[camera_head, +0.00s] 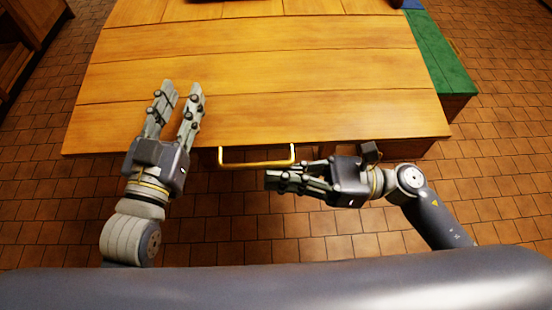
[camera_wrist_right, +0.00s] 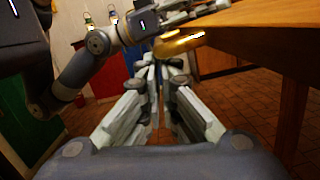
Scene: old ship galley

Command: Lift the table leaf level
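The table leaf (camera_head: 270,65) is a wide top of yellow-brown planks. A brass bar handle (camera_head: 257,163) sits below its front edge; it also shows just beyond my right fingertips in the right wrist view (camera_wrist_right: 178,43). My left gripper (camera_head: 182,90) is open over the front left part of the top, fingers pointing away from me. Whether it touches the wood I cannot tell. My right gripper (camera_head: 270,181) is in front of the table, just right of and nearer than the handle, fingers pointing left. A narrow gap shows between its fingers, with nothing held.
A green bench or box (camera_head: 440,55) stands along the table's right side. A dark wooden cabinet (camera_head: 30,25) is at the far left. Brick-tiled floor (camera_head: 330,235) lies clear in front of the table. A wooden table leg (camera_wrist_right: 291,115) shows in the right wrist view.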

